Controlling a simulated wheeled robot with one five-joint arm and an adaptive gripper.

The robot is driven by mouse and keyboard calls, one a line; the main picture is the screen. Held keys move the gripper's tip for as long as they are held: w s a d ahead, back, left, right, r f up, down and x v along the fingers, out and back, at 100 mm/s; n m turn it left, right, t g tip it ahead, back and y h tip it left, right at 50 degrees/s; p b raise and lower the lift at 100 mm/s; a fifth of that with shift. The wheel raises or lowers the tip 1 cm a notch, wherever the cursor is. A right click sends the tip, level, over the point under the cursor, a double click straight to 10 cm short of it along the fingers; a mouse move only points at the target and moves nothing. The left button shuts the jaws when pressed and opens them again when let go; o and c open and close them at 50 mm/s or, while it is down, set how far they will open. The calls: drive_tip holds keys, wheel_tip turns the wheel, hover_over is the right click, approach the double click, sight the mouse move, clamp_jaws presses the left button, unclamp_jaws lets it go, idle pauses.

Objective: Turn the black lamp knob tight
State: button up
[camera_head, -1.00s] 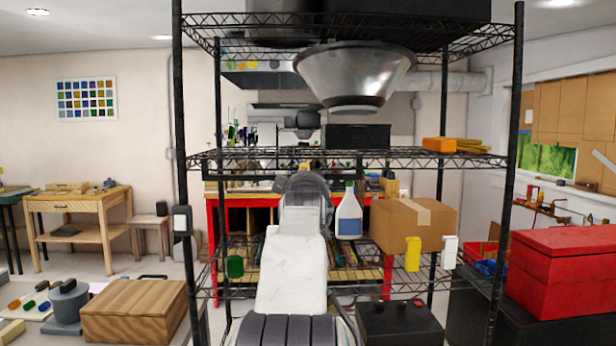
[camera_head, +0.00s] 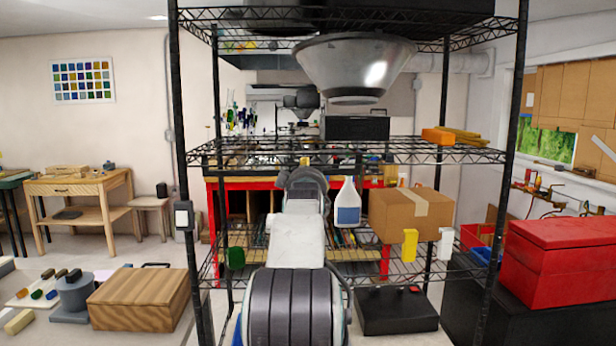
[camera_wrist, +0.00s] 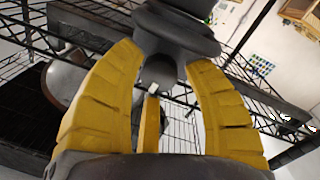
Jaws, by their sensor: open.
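A black knob-like piece (camera_wrist: 180,32) sits at the top of the wrist view, just beyond and between my fingers. A smaller rounded dark part with a pale tip shows below it. I cannot tell for certain that this is the lamp knob. A silver lamp-like shade (camera_head: 350,65) hangs under the top shelf; no knob is clear there.
The black wire rack (camera_head: 185,165) surrounds my arm with posts and shelf edges. A spray bottle (camera_head: 347,205) and a cardboard box (camera_head: 410,213) stand right of my arm. A black box (camera_head: 397,310) is lower right. A red toolbox (camera_head: 565,260) stands far right.

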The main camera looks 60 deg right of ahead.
drive_tip(key=shift+c, duration=0.3)
clamp_jaws()
drive_tip(key=shift+a+m+b, duration=0.1)
drive_tip(key=shift+m+b, duration=1.4)
drive_tip(key=shift+b, duration=0.2)
drive_tip(key=shift+o, duration=0.3)
unclamp_jaws()
